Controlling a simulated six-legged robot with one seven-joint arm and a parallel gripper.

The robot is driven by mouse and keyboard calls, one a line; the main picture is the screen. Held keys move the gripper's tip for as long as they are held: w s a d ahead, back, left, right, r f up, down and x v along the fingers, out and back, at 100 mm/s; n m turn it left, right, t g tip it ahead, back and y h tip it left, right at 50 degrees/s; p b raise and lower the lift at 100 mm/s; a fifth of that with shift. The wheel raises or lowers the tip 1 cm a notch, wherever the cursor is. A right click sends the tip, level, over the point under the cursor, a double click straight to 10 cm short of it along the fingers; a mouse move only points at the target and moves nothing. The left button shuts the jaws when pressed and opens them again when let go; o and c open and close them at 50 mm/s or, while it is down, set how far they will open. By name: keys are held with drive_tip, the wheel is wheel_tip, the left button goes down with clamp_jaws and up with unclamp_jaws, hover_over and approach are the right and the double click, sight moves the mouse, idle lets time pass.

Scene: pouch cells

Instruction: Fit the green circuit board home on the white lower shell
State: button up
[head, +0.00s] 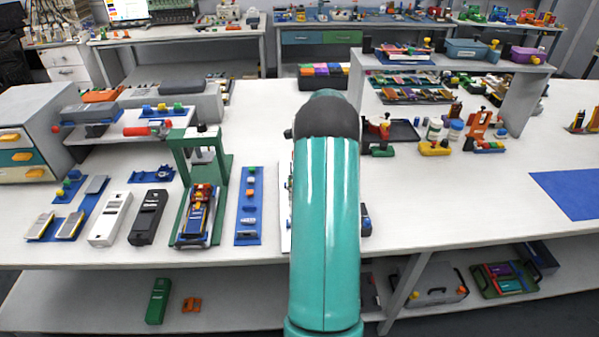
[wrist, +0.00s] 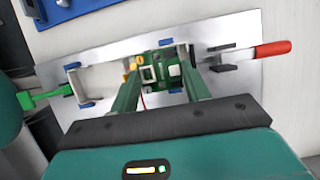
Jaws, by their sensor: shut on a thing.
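In the wrist view, the green circuit board (wrist: 172,72) lies between the two green fingers of my gripper (wrist: 160,66), which is shut on it. The board carries a pale square part and a yellow part at its left end. The white lower shell (wrist: 100,82) lies lengthwise on a silver plate (wrist: 225,28), between small blue blocks. The board is over the shell's right-hand part; I cannot tell whether it is seated or held just above. In the head view my teal arm hides the gripper, board and shell.
A red-handled clamp (wrist: 270,49) stands at the plate's right end and a green-handled one (wrist: 42,97) at its left. In the head view, a blue strip with small parts (head: 248,207) and a green press frame (head: 200,165) stand left of my arm.

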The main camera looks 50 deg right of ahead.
drive_tip(key=shift+f, duration=0.9)
drive_tip(key=o, duration=1.1)
drive_tip(key=shift+c, duration=0.2)
drive_tip(key=v, duration=1.4)
